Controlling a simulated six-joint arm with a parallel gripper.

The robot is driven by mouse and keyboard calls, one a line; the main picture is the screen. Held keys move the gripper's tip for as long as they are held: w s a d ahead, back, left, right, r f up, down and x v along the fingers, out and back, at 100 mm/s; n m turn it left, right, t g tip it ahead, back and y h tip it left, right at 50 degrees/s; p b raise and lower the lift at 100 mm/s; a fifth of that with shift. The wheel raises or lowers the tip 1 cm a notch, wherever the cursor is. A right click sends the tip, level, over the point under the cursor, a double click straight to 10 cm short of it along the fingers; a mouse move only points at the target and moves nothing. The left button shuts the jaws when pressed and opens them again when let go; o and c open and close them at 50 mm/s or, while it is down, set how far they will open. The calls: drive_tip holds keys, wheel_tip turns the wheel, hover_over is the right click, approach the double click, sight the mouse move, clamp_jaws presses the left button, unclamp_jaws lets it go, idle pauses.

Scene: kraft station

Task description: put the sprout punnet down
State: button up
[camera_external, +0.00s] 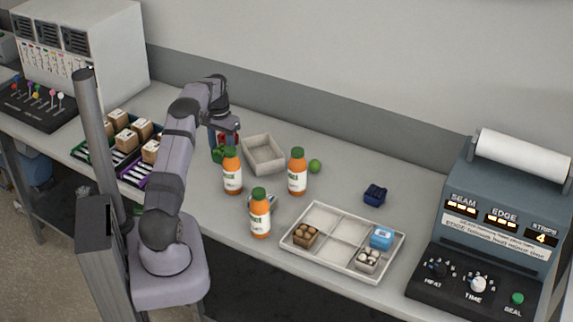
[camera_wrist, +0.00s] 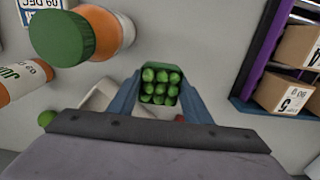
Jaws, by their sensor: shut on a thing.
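The sprout punnet (camera_external: 217,155) is a small green tub filled with round green sprouts. My gripper (camera_external: 223,147) is shut on it, and its arm is reached out over the back of the bench. In the wrist view the punnet (camera_wrist: 160,87) sits upright between the two blue fingers of my gripper (camera_wrist: 160,98). The punnet is close to the bench top; I cannot tell whether it touches it. My gripper partly hides the punnet in the external view.
An empty grey bin (camera_external: 263,141) stands just right of the punnet. Orange bottles (camera_external: 232,178) stand in front. A divided white tray (camera_external: 320,217) holds a brown punnet, a blue box and another punnet. A green ball (camera_external: 315,166) and dark blue punnet (camera_external: 375,195) lie rightward. Carton crates stand left.

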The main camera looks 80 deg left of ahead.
sight(222, 150)
drive_tip(key=shift+f+p, duration=0.7)
drive_tip(key=shift+f, duration=1.65)
drive_tip(key=shift+f, duration=0.2)
drive_tip(key=o, duration=1.1)
drive_tip(key=shift+c, duration=0.2)
drive_tip(key=shift+r, duration=0.1)
wheel_tip(222, 150, up, 12)
drive_tip(key=b, duration=0.3)
drive_tip(key=shift+r, duration=0.1)
drive_tip(key=c, duration=0.3)
